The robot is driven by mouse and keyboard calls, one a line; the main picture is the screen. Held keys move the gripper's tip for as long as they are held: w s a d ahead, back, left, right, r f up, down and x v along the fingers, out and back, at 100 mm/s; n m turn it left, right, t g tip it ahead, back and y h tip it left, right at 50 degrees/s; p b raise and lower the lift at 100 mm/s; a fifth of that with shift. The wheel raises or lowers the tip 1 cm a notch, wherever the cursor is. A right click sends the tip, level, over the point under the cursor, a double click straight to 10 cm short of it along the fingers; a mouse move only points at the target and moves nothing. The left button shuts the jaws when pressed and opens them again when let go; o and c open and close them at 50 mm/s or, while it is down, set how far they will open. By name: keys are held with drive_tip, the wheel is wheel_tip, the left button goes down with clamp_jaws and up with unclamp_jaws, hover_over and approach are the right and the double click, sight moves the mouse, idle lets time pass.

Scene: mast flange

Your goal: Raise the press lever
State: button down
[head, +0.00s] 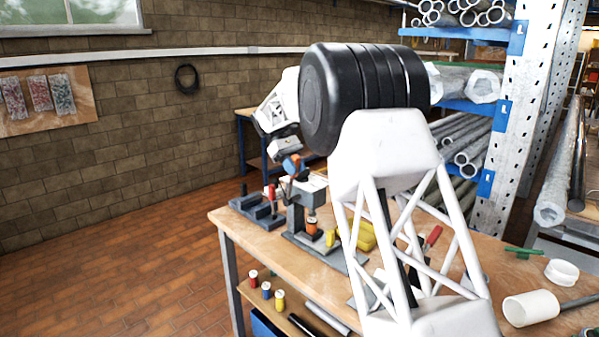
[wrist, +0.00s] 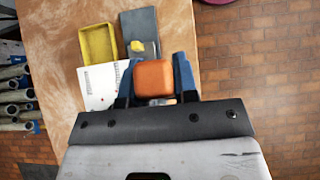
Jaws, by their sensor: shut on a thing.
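The press (head: 296,215) stands on the wooden workbench in the head view, a grey column on a base with a pale top plate. An orange cylinder (head: 312,228) sits low at its front. My gripper (head: 292,166) is at the top of the press, with blue fingers around an orange piece that looks like the press lever's grip. In the wrist view the orange grip (wrist: 153,78) lies between the two blue fingers of my gripper (wrist: 155,76), which is shut on it. The rest of the lever is mostly hidden, so its angle is hard to tell.
A grey fixture (head: 258,210) with a red upright part stands left of the press. My arm hides part of the bench. A white cup (head: 531,308) lies at the right; the left floor is clear.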

drive_tip(key=shift+w+a+r+g+h, duration=0.1)
drive_tip(key=shift+w+a+g+h, duration=0.1)
drive_tip(key=shift+g+h, duration=0.1)
drive_tip(key=c, duration=0.9)
unclamp_jaws()
drive_tip(key=shift+r, duration=0.1)
